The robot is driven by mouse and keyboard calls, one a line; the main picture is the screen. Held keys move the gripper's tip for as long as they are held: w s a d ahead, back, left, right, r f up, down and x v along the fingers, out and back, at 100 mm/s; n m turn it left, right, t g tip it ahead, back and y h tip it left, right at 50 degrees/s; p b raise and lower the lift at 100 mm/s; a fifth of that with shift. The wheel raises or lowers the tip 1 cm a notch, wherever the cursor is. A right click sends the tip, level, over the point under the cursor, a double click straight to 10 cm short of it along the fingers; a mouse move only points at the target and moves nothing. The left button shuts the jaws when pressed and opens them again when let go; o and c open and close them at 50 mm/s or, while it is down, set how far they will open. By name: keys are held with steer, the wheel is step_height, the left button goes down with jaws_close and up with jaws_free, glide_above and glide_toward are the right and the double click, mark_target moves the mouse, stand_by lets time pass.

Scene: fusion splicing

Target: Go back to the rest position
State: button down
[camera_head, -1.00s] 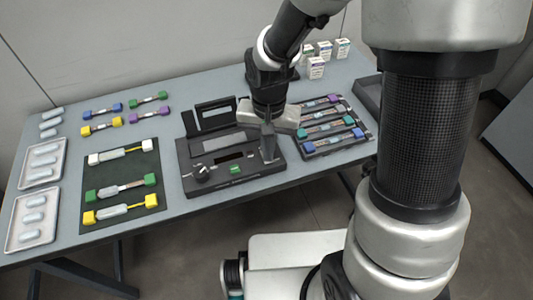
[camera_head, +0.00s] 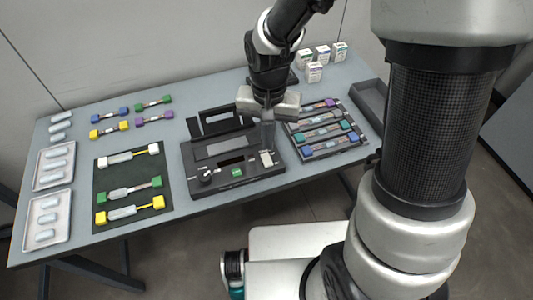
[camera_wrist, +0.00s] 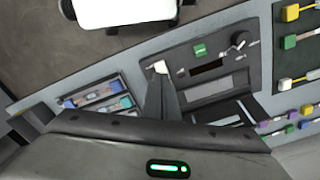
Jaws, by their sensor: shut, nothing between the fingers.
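My gripper (camera_head: 266,136) is shut and empty. In the head view it hangs over the right part of the black fusion splicer (camera_head: 232,166), pointing down. In the wrist view its closed fingers (camera_wrist: 160,98) show as one dark wedge in front of the splicer (camera_wrist: 219,60). The splicer's dark lid stands up at its back edge, and a green label or button shows on its front. I cannot tell the exact height of the fingertips above the splicer.
A tray of splice pieces (camera_head: 289,127) lies right of the splicer, close to my gripper. A dark mat (camera_head: 133,178) with several coloured-end pieces lies to its left. Two pale trays (camera_head: 67,240) stand at the far left. Small boxes (camera_head: 314,72) and an empty dark bin (camera_head: 371,98) are at the right.

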steer(key=shift+r, duration=0.15)
stand_by(0.3)
steer(key=s+d+r+n+t+p, duration=0.1)
steer(key=s+d+r+t+p, duration=0.1)
steer(key=r, duration=0.8)
steer(key=s+d+r+n+t+p, duration=0.1)
steer(key=s+d+r+p, duration=0.3)
steer(key=r, duration=0.7)
steer(key=s+d+r+t+p, duration=0.2)
steer(key=s+d+r+p, duration=0.2)
steer(key=r, duration=0.7)
steer(key=shift+d+r+n+t+p, duration=0.15)
steer(key=shift+d+n+t+p, duration=0.2)
steer(key=shift+p, duration=0.2)
